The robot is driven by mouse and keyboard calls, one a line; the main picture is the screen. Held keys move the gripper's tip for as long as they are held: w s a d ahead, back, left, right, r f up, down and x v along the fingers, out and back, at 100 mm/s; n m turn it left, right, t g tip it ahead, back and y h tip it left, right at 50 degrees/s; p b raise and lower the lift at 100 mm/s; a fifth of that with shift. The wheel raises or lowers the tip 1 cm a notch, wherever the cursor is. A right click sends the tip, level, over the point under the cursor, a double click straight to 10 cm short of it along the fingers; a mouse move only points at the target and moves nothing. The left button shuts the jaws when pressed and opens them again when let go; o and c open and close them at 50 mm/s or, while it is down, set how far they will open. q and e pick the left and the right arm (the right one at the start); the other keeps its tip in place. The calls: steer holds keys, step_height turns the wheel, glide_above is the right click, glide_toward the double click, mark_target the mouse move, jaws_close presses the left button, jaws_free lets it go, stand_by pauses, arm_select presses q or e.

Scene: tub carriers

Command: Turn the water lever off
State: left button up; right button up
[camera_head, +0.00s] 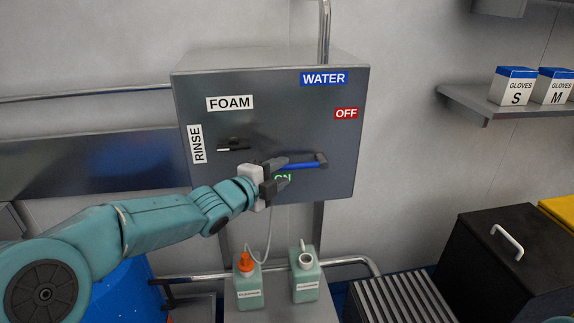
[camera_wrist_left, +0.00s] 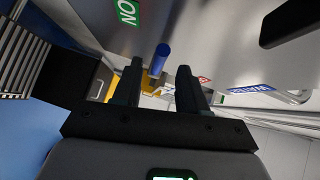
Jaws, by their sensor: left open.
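The water lever (camera_head: 302,165) is a blue handle on the grey control box (camera_head: 270,110). It lies near horizontal, with its dark pivot at the right and its free end to the left. My left gripper (camera_head: 284,170) is open at the lever's free end, with one finger above and one below. In the left wrist view the blue lever end (camera_wrist_left: 160,57) shows between the open fingers (camera_wrist_left: 158,82); contact cannot be told. My right gripper is out of view.
A black foam/rinse handle (camera_head: 234,146) sits left of the lever on the same box. Two cleaner bottles (camera_head: 249,288) (camera_head: 306,280) stand below the box. A black bin (camera_head: 520,260) is at lower right, and a shelf with glove boxes (camera_head: 513,87) is at upper right.

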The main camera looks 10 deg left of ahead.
mark_target(288, 168)
arm_select(q)
steer(key=shift+p+x, duration=0.35)
steer(key=shift+x, duration=1.45)
steer(key=shift+c, duration=0.2)
